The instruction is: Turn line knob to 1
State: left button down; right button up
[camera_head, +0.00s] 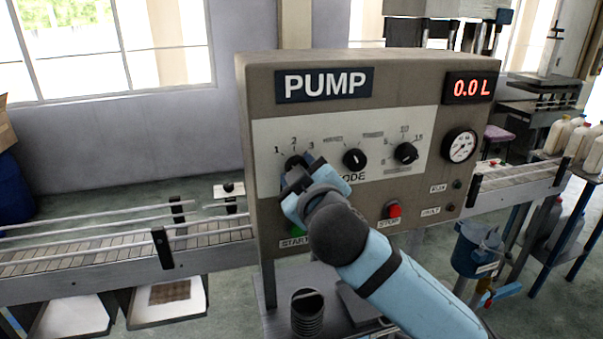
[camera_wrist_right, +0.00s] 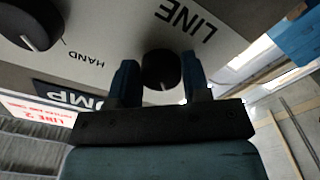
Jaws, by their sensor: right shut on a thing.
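The line knob (camera_head: 293,161) is a black round dial at the left of the pump panel, under the numbers 1, 2 and 3. In the right wrist view the black knob (camera_wrist_right: 161,70) sits between the two fingers of my right gripper (camera_wrist_right: 161,82), near the printed word LINE. The gripper is shut on it. A small pale mark shows on the knob's lower edge there, but which number it points to I cannot tell. My left gripper is not in view.
The mode knob (camera_head: 354,159) and another black knob (camera_head: 405,153) sit to the right on the panel. Below are a red stop button (camera_head: 393,211) and a partly hidden green start button (camera_head: 297,226). A conveyor (camera_head: 120,245) runs left.

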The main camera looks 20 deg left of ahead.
jog(key=o, duration=0.9)
jog(key=b+v, duration=0.3)
jog(key=v, duration=1)
jog(key=shift+s+d, duration=0.3)
